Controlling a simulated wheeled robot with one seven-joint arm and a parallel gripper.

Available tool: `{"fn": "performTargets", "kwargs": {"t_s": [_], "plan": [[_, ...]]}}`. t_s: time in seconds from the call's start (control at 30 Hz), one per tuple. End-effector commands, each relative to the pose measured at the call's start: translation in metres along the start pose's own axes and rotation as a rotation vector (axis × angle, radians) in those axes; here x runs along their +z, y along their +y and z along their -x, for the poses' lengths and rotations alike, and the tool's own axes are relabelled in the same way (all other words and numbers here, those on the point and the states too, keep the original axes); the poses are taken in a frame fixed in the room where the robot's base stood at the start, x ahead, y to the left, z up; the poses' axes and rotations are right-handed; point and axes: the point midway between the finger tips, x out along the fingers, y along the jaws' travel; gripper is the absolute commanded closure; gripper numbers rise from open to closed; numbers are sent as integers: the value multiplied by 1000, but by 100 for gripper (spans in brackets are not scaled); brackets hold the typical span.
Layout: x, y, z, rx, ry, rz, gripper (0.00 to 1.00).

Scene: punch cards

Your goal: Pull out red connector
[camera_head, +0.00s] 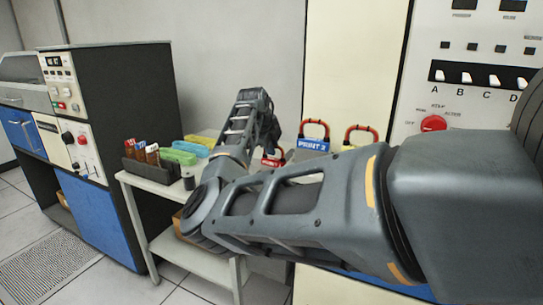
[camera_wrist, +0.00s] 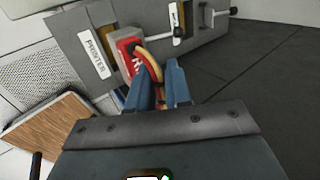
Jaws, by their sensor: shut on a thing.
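The red connector (camera_wrist: 126,56) shows in the wrist view, with a yellow and red loop handle (camera_wrist: 152,62) on it. My gripper (camera_wrist: 159,80) has its two blue fingers closed around this handle. The connector lies against the grey panel marked PRINTER (camera_wrist: 93,52); I cannot tell how deep it sits. In the head view only a small part of the red connector (camera_head: 271,162) shows, low beside the blue connector marked PRINT 2 (camera_head: 313,145). My arm hides the rest, and my gripper (camera_head: 273,138) is dark and partly hidden there.
A connector with a red and yellow handle (camera_head: 360,132) stands right of PRINT 2. A side table (camera_head: 150,186) holds a dark rack (camera_head: 143,170) and green and yellow items. A cabinet (camera_head: 112,110) stands at left. A wooden surface (camera_wrist: 62,138) lies at lower left in the wrist view.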

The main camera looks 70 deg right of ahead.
Motion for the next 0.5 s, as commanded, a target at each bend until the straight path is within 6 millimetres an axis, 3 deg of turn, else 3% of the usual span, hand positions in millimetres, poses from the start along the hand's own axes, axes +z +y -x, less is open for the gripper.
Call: {"fn": "performTargets", "kwargs": {"t_s": [0.5], "plan": [[0,-4,5,-2,0,-1,100]]}}
